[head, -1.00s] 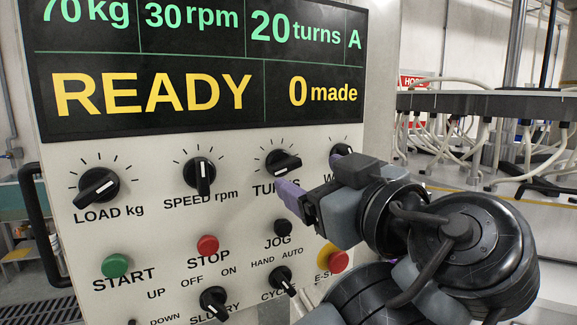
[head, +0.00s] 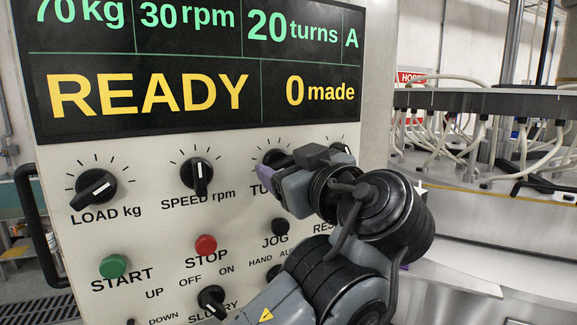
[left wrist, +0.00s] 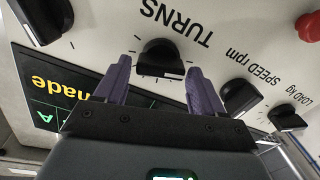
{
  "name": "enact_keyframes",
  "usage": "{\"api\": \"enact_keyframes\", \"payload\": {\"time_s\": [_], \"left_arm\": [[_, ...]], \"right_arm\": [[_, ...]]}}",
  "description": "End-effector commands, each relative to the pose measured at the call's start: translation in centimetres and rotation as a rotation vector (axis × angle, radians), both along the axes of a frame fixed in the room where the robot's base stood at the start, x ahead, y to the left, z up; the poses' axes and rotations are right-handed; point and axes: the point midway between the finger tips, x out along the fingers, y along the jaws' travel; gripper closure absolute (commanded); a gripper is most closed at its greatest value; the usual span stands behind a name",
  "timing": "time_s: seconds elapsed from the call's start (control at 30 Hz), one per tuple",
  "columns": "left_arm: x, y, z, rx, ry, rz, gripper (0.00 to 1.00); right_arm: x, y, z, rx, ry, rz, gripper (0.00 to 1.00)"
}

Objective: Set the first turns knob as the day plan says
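The turns knob (head: 274,157) is a black dial with a white pointer line on the panel. My left gripper (head: 264,178) hides part of it and its label in the head view. In the left wrist view, the turns knob (left wrist: 160,57) stands between the two purple fingertips of my left gripper (left wrist: 160,70), with a gap on each side. That gripper is open and holds nothing. The display (head: 200,70) reads 70 kg, 30 rpm, 20 turns, A, READY and 0 made. My right gripper is not seen. No day plan shows.
The load knob (head: 94,189) and speed knob (head: 197,177) sit left of the turns knob. Below are a green start button (head: 113,266), a red stop button (head: 205,245), a black jog button (head: 280,226) and a slurry knob (head: 212,299). A hose-hung machine (head: 480,100) stands right.

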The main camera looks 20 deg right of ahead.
Motion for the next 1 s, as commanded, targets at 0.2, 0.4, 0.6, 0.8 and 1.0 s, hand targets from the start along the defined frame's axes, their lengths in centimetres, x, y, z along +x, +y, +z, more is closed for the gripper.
{"api": "enact_keyframes", "payload": {"time_s": [0.2, 0.4, 0.6, 0.8, 1.0], "left_arm": [[0.0, 0.0, 0.0, 0.000, 0.000, 0.000, 0.65], [0.0, 0.0, 0.0, 0.003, 0.000, 0.000, 0.75], [0.0, 0.0, 0.0, 0.045, 0.004, 0.001, 0.75], [0.0, -0.1, 0.0, 0.155, 0.015, 0.001, 0.75], [0.0, -0.2, 0.0, 0.326, 0.032, 0.001, 0.75]], "right_arm": [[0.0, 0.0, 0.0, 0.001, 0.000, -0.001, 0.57], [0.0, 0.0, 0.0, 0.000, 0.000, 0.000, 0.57], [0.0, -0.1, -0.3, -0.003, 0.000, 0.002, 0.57], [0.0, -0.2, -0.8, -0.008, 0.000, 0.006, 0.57], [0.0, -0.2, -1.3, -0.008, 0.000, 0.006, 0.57]]}}
